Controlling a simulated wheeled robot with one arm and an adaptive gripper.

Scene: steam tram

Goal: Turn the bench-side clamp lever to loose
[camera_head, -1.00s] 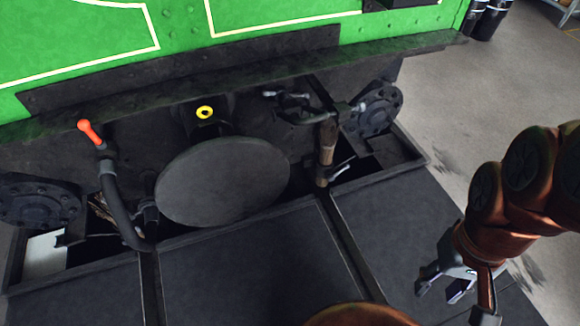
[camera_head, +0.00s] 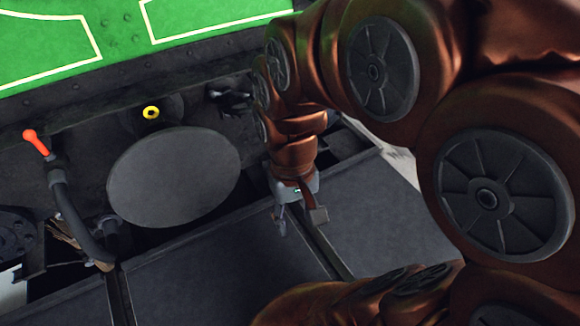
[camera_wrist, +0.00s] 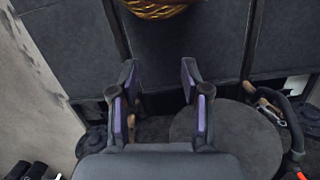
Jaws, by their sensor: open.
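I cannot tell for certain which part is the bench-side clamp lever. A red-orange handle (camera_head: 36,142) stands atop a black hose (camera_head: 80,218) left of the round grey disc (camera_head: 175,177); it also shows at the lower right edge of the wrist view (camera_wrist: 298,160). A dark metal fitting (camera_head: 230,98) sits right of the yellow ring, partly behind my arm. My gripper (camera_head: 299,222) points down over the dark trough edge, right of the disc. In the wrist view its two purple-padded fingers (camera_wrist: 158,88) are apart with nothing between them.
The green tram body (camera_head: 100,35) rises behind. Dark flat panels (camera_head: 200,270) with raised strips lie in front of the trough. A wooden-handled tool (camera_wrist: 270,108) lies by the hose in the wrist view. My arm hides much of the right side.

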